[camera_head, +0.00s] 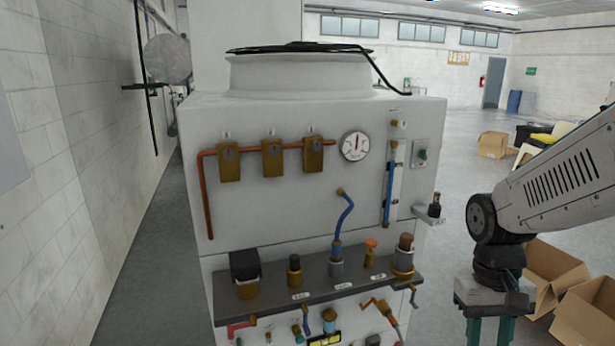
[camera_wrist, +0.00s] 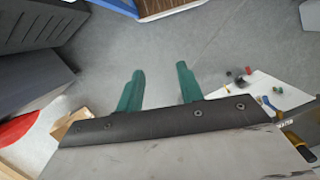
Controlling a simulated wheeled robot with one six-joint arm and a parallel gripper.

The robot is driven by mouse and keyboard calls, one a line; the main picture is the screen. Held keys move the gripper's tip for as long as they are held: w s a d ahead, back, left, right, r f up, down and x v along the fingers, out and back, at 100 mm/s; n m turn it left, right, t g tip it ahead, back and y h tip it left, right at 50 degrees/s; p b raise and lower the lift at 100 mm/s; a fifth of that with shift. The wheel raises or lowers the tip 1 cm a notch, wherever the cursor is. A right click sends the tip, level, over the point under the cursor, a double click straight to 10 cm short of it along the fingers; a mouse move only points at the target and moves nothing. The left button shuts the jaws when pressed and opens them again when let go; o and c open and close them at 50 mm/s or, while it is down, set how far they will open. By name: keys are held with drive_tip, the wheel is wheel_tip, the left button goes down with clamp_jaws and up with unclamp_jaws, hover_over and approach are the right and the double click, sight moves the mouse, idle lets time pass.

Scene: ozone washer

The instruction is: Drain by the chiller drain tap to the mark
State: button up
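The chiller (camera_head: 270,210) is a white cabinet in the middle of the head view. A blue upright level tube (camera_head: 388,190) is on the right of its front; its mark is too small to make out. Several small taps and pipe ends, including a brass-and-red one (camera_head: 385,310), sit below the dark shelf at the picture's bottom edge. Their labels are unreadable, so I cannot tell which is the drain tap. My gripper (camera_head: 488,328) is right of the cabinet, pointing down and apart from it. In the wrist view its two green fingers (camera_wrist: 160,88) are spread, with nothing between them.
A dark shelf (camera_head: 318,288) with several fittings juts from the cabinet front. A round gauge (camera_head: 355,146) and brass valves (camera_head: 272,158) are above it. Open cardboard boxes (camera_head: 588,312) lie at the lower right.

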drive_tip(key=s+a+r+t, duration=0.3)
drive_tip(key=s+r+t, duration=0.1)
drive_tip(key=s+r, duration=0.6)
drive_tip(key=shift+s+r+n, duration=0.4)
drive_tip(key=shift+s, duration=0.05)
drive_tip(key=shift+a, duration=0.1)
idle(3.5)
